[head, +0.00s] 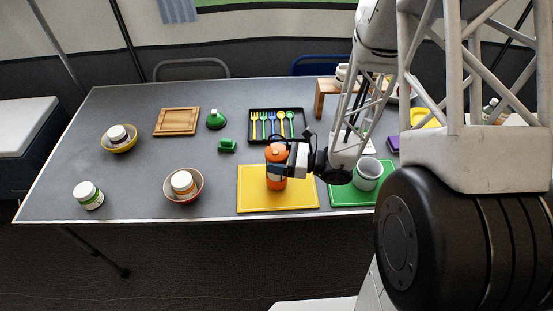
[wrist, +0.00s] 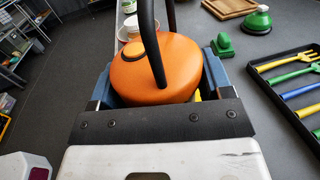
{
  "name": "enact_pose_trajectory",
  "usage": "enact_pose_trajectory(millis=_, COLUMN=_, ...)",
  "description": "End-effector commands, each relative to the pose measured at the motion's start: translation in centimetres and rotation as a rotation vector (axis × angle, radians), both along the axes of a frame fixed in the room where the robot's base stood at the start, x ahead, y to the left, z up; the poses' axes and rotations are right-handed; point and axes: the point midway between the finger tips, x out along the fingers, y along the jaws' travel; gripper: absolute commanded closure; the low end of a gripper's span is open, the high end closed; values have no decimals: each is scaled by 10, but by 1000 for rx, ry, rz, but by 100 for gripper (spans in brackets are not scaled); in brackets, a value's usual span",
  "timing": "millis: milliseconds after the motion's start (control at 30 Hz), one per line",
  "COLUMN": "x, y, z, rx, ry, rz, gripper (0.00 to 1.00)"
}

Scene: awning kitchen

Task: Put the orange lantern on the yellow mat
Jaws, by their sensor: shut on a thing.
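The orange lantern (head: 276,157) is upright over the yellow mat (head: 300,196) in the head view. My gripper (head: 277,168) reaches in from the right and is shut around the lantern's body. In the wrist view the lantern's orange top (wrist: 158,72) and dark handle fill the space between the two blue fingers of my gripper (wrist: 155,88). The lantern's base appears at or just above the mat; I cannot tell whether it touches. The mat is mostly bare and lies at the table's front edge.
A green mat (head: 345,195) with a grey mug (head: 367,173) lies to the right. A red bowl (head: 183,198) with a jar is at left. Table between is clear.

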Motion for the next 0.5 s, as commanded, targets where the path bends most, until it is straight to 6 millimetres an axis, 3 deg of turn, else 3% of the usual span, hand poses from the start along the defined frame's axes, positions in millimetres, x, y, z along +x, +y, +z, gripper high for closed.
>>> enact_pose_trajectory(millis=500, x=0, y=0, z=-9, rx=0, ry=-1, rz=0, gripper=84)
